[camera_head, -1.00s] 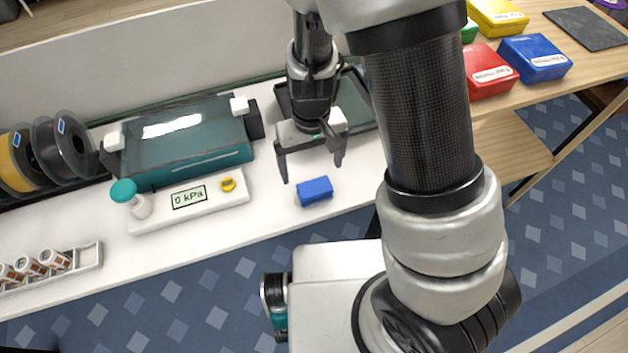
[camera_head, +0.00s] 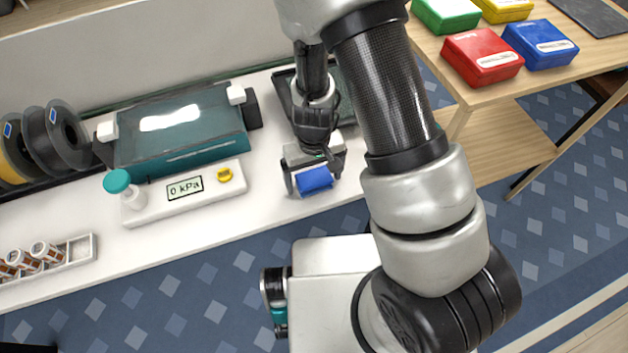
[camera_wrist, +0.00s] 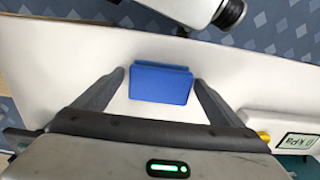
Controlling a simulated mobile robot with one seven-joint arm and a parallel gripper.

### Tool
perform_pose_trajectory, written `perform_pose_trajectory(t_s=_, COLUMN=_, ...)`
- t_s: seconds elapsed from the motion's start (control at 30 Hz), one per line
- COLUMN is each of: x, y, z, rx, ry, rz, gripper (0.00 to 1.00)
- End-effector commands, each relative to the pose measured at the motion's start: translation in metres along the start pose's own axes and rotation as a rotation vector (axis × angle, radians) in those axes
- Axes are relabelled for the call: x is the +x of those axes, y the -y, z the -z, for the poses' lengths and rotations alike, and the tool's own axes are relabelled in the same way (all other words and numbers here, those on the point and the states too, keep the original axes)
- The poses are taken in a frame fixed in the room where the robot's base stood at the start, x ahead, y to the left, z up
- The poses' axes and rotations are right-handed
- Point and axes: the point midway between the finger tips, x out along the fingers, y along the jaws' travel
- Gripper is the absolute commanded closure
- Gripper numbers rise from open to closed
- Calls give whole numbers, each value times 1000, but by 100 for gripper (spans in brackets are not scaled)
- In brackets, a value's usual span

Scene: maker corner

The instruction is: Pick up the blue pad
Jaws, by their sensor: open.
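The blue pad (camera_head: 314,181) is a small blue block lying on the white bench near its front edge. My gripper (camera_head: 314,190) is open and low over the bench, with a finger to either side of the pad in the head view. In the wrist view the pad (camera_wrist: 161,83) lies between the two fingertips of my gripper (camera_wrist: 161,78), with a gap visible on each side. Its upper part is partly covered by my gripper in the head view.
A white panel with a "0 kPa" display (camera_head: 185,187) and yellow knob is left of the pad. A teal machine (camera_head: 180,135) and dark tray (camera_head: 284,88) stand behind. Red (camera_head: 482,57) and blue boxes (camera_head: 540,45) are on the wooden table at right.

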Motion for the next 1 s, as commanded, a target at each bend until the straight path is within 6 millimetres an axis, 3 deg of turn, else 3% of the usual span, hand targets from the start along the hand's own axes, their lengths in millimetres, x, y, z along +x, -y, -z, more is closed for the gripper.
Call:
perform_pose_trajectory(t_s=0.13, x=0, y=0, z=0, rx=0, ry=0, rz=0, gripper=13)
perform_pose_trajectory(t_s=0.3, x=-1, y=0, z=0, rx=0, ry=0, rz=0, gripper=41)
perform_pose_trajectory(t_s=0.4, x=-1, y=0, z=0, rx=0, ry=0, rz=0, gripper=53)
perform_pose_trajectory(t_s=0.67, x=-5, y=0, z=0, rx=0, ry=-1, rz=0, gripper=54)
perform_pose_trajectory(t_s=1.0, x=-68, y=1, z=1, rx=-2, ry=-4, rz=0, gripper=54)
